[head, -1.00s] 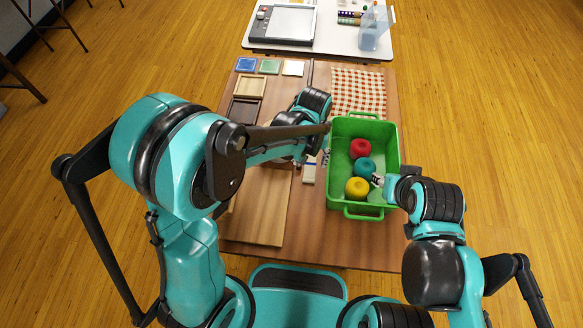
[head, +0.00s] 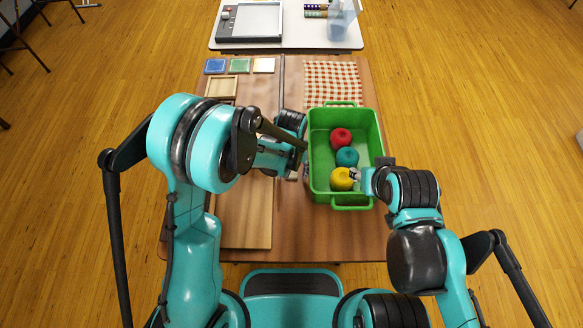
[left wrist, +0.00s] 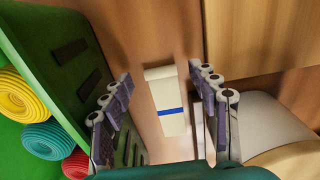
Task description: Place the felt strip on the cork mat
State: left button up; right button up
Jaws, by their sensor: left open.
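A flat cream piece with a blue band (left wrist: 167,98) lies on the brown table beside the green crate. I cannot tell if it is the felt strip. My left gripper (left wrist: 160,74) is open, its fingers on either side of this piece in the left wrist view, with nothing held. In the head view my left gripper (head: 300,162) is mostly hidden behind my arm, at the crate's left side. My right gripper (head: 357,175) is over the crate's right side, close to the yellow ball; its jaws are too small to read. I cannot make out a cork mat for certain.
A light wooden board (head: 245,220) lies left. A checked cloth (head: 332,82), a small wooden tray (head: 221,87) and coloured squares lie behind.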

pick_arm(q)
jog(key=shift+f, duration=0.65)
jog(key=shift+r, duration=0.1)
jog(key=c, duration=0.9)
